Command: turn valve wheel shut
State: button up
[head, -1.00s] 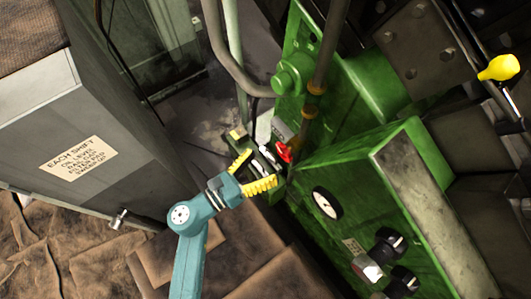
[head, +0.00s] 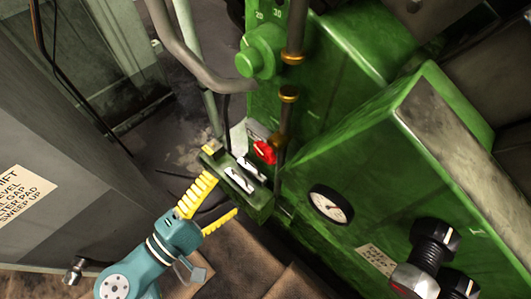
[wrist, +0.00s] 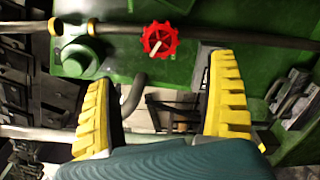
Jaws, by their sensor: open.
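The valve wheel (wrist: 160,40) is small, red and lobed, with a pale stem at its middle. In the wrist view it sits on a pipe (wrist: 220,38) above and between my fingertips, apart from them. In the head view the red wheel (head: 264,151) is beside the green machine's pipe. My gripper (wrist: 163,85) is open and empty, its yellow ribbed fingers spread wide. In the head view my gripper (head: 220,195) is left of and below the wheel, with a small green block with levers (head: 240,180) near its fingertips.
The green machine (head: 360,130) with a dial gauge (head: 331,204) and black knobs (head: 437,239) fills the right. A grey cabinet (head: 60,140) stands at left. A grey bent pipe (head: 185,50) runs down near the green knob (head: 262,52). Dark floor shows between.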

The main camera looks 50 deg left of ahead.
aim_at(264, 155)
jog(key=w, duration=0.4)
jog(key=w+a, duration=0.1)
jog(key=w, duration=0.3)
jog(key=w+a, duration=0.1)
jog(key=w, duration=0.4)
jog(key=c, duration=1.2)
